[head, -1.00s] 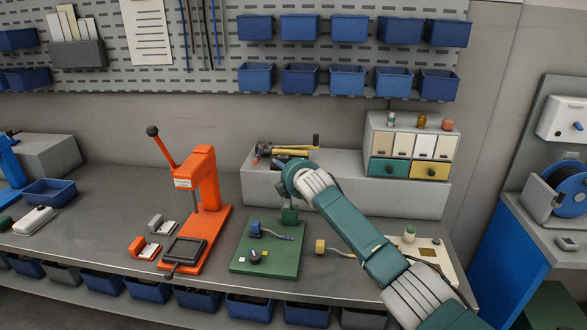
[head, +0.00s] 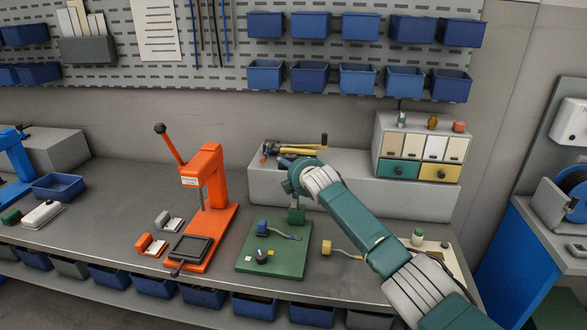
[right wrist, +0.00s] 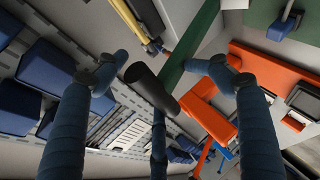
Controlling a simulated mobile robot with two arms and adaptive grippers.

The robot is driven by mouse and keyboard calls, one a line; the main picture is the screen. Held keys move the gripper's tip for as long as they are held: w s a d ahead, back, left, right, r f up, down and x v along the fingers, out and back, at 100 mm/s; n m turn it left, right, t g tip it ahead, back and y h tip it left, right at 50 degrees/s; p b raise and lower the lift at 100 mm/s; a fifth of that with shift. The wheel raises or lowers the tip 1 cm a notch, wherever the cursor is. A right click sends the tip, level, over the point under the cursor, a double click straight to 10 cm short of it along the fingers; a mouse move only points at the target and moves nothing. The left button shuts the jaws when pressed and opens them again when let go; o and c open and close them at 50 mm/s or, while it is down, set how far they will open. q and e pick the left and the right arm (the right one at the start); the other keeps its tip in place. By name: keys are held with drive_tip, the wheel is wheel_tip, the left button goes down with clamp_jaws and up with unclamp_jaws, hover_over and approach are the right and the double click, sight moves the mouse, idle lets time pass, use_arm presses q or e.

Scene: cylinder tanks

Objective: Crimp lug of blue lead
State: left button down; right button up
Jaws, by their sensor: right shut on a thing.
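The blue lead, with a blue block (head: 262,227) and a grey end, lies on a green board (head: 272,262). A green post (head: 297,214) rises from the back of that board. My right gripper (head: 294,180) is above the post, partly hidden by its own wrist. In the right wrist view its blue fingers (right wrist: 158,92) are around a dark grey handle (right wrist: 150,86), beside a long green bar (right wrist: 192,48). The gripper is shut on this handle; the contact itself is hard to see. The blue lead's lug is too small to make out. My left gripper is out of view.
An orange lever press (head: 208,180) stands left of the board. A yellow lead (head: 328,247) lies to its right. Yellow-handled tools (head: 295,149) and a drawer unit (head: 420,148) are on a grey riser (head: 350,190) behind.

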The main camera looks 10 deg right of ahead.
drive_tip(key=shift+w+d+r, duration=0.25)
drive_tip(key=shift+d+r, duration=0.2)
drive_tip(key=shift+r, duration=0.1)
drive_tip(key=shift+s+r, duration=0.2)
drive_tip(key=shift+s, duration=0.4)
drive_tip(key=shift+c, duration=0.2)
drive_tip(key=a+f+v, duration=0.1)
drive_tip(key=v, duration=0.9)
drive_tip(key=shift+s+d, duration=0.35)
drive_tip(key=shift+s, duration=0.2)
drive_tip(key=shift+a, duration=0.1)
